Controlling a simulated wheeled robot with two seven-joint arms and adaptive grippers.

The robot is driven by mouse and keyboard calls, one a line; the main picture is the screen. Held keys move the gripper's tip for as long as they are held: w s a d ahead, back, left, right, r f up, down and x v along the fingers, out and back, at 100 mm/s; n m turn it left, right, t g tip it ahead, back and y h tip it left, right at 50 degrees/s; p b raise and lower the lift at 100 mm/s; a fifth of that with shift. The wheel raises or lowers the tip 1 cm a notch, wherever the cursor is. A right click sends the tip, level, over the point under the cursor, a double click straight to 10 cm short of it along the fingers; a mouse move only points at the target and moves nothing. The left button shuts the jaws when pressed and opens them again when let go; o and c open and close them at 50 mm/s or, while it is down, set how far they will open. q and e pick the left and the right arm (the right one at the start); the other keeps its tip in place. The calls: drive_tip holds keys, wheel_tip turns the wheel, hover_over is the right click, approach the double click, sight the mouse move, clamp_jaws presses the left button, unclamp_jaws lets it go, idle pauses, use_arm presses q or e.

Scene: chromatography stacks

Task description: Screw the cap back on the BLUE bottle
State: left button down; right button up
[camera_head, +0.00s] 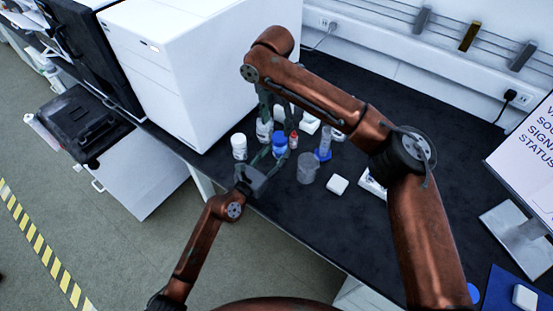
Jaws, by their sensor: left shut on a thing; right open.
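The blue bottle (279,146) stands near the front edge of the dark bench, in the middle of the view. My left gripper (270,156) reaches up from below and is shut on it. My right gripper (278,122) hangs open just above and behind the bottle, its fingers pointing down. The top of the bottle is small and partly hidden by the fingers, so I cannot tell whether a cap sits on it. A small blue round piece (473,292) lies at the lower right, partly behind my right arm; I cannot tell what it is.
A white bottle (239,146) stands left of the blue one. A small red-topped vial (293,140), a grey beaker (307,167), a blue-based cylinder (324,147) and a white block (338,185) are close on the right. A large white instrument (190,75) stands behind left.

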sight(277, 139)
use_arm(q)
drive_tip(key=shift+w+f, duration=0.1)
drive_tip(key=shift+w, duration=0.05)
use_arm(e)
drive_tip(key=shift+f, duration=0.2)
drive_tip(key=shift+s+r, duration=0.1)
drive_tip(key=shift+w+d+f, duration=0.1)
drive_tip(key=shift+w+f, duration=0.05)
drive_tip(key=shift+f, duration=1.9)
drive_tip(key=shift+w+d+f, duration=0.1)
drive_tip(key=shift+f, duration=1.9)
